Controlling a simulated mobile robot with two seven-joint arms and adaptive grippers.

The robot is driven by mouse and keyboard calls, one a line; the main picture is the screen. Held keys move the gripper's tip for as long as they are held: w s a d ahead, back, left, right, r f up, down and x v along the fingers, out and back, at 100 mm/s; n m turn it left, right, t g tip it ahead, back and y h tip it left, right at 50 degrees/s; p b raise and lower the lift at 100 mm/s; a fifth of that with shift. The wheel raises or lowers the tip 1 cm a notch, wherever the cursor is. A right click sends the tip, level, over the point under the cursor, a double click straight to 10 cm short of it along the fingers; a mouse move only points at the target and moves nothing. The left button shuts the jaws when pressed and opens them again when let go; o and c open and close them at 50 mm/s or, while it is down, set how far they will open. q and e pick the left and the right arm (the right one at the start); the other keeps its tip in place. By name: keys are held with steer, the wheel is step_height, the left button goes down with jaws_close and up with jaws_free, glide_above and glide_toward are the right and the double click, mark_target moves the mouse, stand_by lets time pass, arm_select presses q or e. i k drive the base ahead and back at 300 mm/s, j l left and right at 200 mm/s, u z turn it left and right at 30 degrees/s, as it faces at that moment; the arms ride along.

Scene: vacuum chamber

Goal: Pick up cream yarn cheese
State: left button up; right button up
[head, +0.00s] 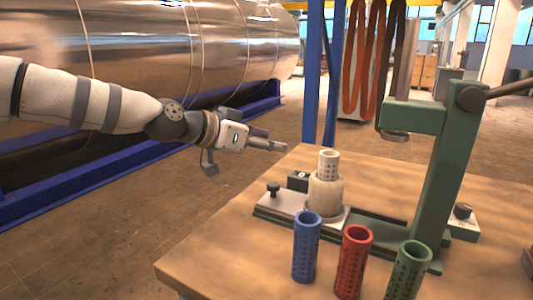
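The cream yarn cheese (326,192) stands upright on the grey base plate of a green stand, near the middle of the wooden table. It is a wound cream body with a perforated cream tube (329,165) sticking out of its top. My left gripper (280,147) comes in from the left, above and left of the cheese, apart from it. Its fingers point right and appear empty, but their gap is seen from the side and I cannot tell how wide it is. My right gripper is not in view.
Blue (306,246), red (353,262) and green (408,270) perforated tubes stand along the near side. The green stand (440,165) rises right of the cheese, its arm overhanging the plate. A black knob (273,188) sits left of it. The table's left part (222,248) is clear.

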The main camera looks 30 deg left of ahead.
mark_target(325, 198)
steer(key=k+j, duration=0.3)
steer(key=k, duration=0.15)
steer(key=k+j, duration=0.3)
steer(key=k, duration=0.15)
